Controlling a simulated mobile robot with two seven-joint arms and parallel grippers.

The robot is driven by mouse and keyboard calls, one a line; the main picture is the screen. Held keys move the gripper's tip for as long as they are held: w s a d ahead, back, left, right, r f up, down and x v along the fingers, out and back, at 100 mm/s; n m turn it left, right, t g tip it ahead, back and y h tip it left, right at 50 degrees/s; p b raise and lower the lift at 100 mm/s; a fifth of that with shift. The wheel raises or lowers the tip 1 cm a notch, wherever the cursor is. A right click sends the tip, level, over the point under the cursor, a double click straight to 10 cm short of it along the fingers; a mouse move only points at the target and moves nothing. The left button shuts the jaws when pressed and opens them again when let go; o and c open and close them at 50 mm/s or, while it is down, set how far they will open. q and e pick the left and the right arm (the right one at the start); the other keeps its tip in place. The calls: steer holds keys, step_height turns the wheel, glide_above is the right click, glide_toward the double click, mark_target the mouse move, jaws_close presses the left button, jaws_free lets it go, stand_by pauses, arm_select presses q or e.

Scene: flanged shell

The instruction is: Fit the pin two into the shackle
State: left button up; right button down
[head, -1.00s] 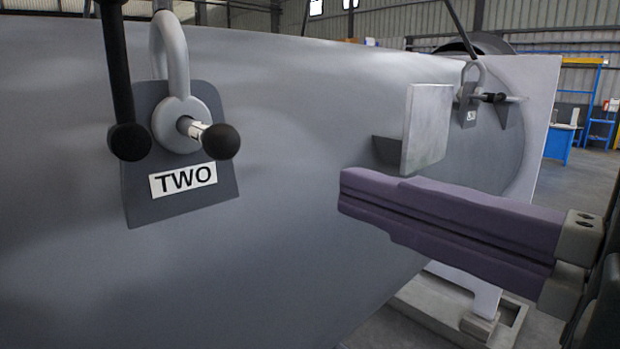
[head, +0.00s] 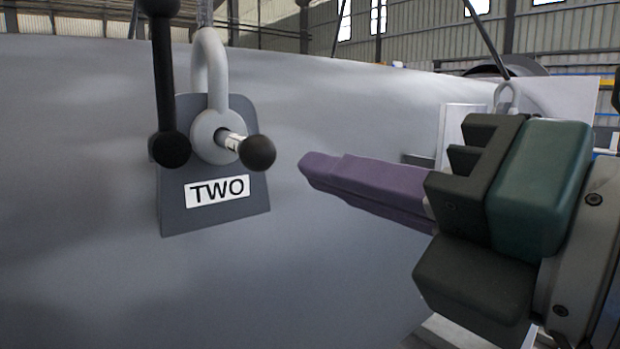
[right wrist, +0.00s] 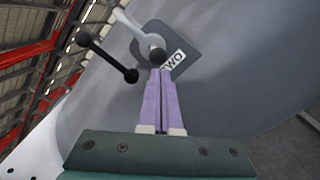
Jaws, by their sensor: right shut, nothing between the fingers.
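The shackle (head: 210,75) hangs at a dark lug plate with a white label reading TWO (head: 217,190), left of centre in the head view. Pin two (head: 232,141) shows as a short pale shank in the shackle's eye, with a black ball (head: 257,153) at its near end. How deep it sits is hidden. My right gripper (head: 305,168) is shut and empty, its purple fingers pointing left, a little right of the ball and apart from it. In the right wrist view the fingertips (right wrist: 160,72) lie just below the ball (right wrist: 157,55). My left gripper is out of view.
A black bar with ball ends (head: 163,80) stands just left of the shackle; it also shows in the right wrist view (right wrist: 106,56). The large grey shell (head: 90,250) fills the background. Another shackle (head: 507,95) is farther right, partly behind my gripper.

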mark_target(268, 158)
steer(key=x, duration=0.5)
steer(key=shift+b, duration=0.35)
steer(key=shift+a, duration=0.1)
steer(key=shift+w+a, duration=0.15)
steer(key=shift+w, duration=0.1)
